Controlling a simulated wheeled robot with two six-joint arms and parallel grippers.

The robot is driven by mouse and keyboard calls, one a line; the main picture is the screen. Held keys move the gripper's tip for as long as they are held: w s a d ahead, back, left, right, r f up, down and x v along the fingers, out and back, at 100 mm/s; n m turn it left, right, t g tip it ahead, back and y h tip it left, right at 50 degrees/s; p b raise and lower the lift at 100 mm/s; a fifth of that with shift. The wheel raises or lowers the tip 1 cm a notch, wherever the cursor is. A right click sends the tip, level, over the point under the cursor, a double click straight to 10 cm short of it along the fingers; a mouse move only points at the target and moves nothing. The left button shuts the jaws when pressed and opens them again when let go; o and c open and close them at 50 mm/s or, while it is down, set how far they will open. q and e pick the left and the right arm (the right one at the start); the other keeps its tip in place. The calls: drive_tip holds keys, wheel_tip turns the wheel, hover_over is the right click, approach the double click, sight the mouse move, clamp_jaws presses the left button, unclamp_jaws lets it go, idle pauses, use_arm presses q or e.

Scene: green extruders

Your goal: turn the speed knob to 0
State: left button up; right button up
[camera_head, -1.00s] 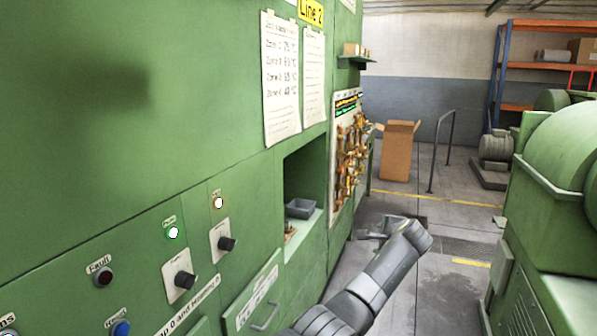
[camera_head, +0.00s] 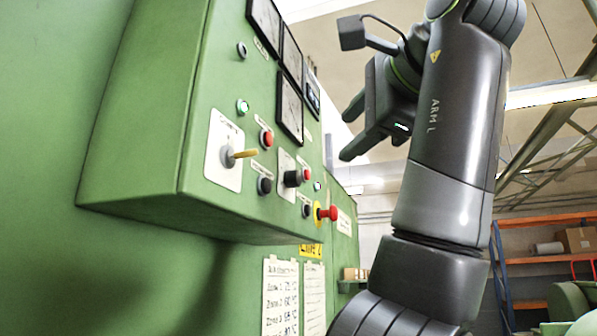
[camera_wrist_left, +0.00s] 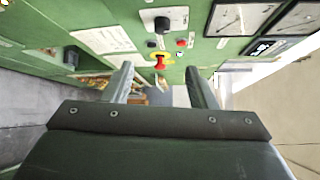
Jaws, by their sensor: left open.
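A green control box (camera_head: 150,140) juts from the machine wall. A dial with a yellow pointer (camera_head: 245,154) sits on a white plate there. A black knob (camera_head: 292,178) sits on a second, smaller white plate to its right. A black knob on a white plate also shows in the left wrist view (camera_wrist_left: 161,25). The labels are too small to read, so I cannot tell which is the speed knob. My left gripper (camera_head: 348,130) is open and empty, to the right of the panel and apart from it. My right gripper is out of view.
A red mushroom button (camera_head: 328,213) on a yellow ring sticks out at the panel's lower right; it shows beyond my fingers in the left wrist view (camera_wrist_left: 160,62). Red push buttons, lamps and meters (camera_head: 290,105) crowd the panel. Open air lies right of it.

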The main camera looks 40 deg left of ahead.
use_arm(q)
drive_tip(key=s, duration=0.1)
drive_tip(key=p, duration=0.6)
approach(297, 175)
drive_tip(key=p+x, duration=0.6)
drive_tip(key=x, duration=0.3)
drive_tip(key=shift+w, duration=0.1)
drive_tip(key=shift+c, duration=0.3)
drive_tip(key=shift+f, duration=0.1)
drive_tip(key=c, duration=0.9)
